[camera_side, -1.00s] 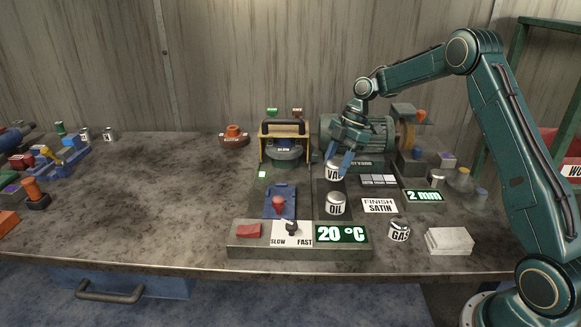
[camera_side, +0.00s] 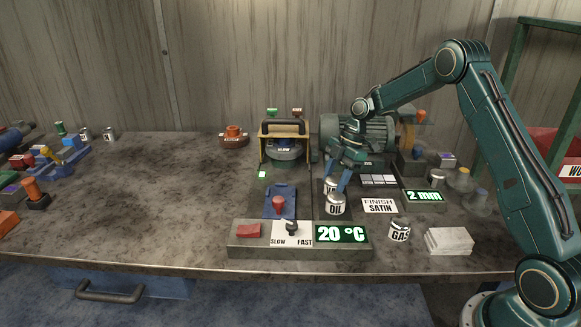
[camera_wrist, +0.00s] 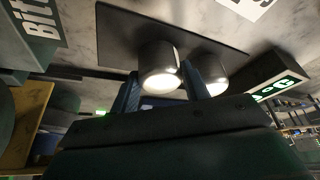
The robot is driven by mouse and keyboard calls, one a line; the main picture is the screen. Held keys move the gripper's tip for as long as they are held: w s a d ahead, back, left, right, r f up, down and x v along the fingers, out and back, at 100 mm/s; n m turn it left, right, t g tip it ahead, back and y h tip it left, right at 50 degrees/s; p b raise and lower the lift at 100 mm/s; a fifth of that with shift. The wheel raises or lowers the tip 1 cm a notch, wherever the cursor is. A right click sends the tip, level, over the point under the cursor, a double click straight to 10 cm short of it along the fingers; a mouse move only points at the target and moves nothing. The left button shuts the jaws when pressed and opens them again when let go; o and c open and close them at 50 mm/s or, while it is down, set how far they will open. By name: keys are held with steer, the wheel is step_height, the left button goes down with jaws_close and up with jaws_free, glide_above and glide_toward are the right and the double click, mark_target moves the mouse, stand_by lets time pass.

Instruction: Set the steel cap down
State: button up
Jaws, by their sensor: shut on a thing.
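A steel cap (camera_side: 329,186) with a mostly hidden label is between the fingers of my gripper (camera_side: 338,181), which is shut on it. It stands upright at the dark mat (camera_side: 322,208), just behind the steel cap marked OIL (camera_side: 336,204), which partly hides it. In the wrist view the held cap (camera_wrist: 157,66) is between the two blue fingertips (camera_wrist: 158,92), and the other cap (camera_wrist: 212,68) is close beside it. I cannot tell whether the held cap's base touches the mat (camera_wrist: 120,40).
The motor (camera_side: 375,130) stands behind my gripper. A yellow-framed unit (camera_side: 284,130) and a blue plate with a red knob (camera_side: 279,203) are to the left. A GAS can (camera_side: 399,230), SATIN card (camera_side: 380,206) and white blocks (camera_side: 449,240) are to the right. The bench's left middle is clear.

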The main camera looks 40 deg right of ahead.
steer(key=o, duration=1.2)
steer(key=shift+f, duration=0.1)
steer(key=v, duration=1.2)
steer(key=shift+r, duration=0.2)
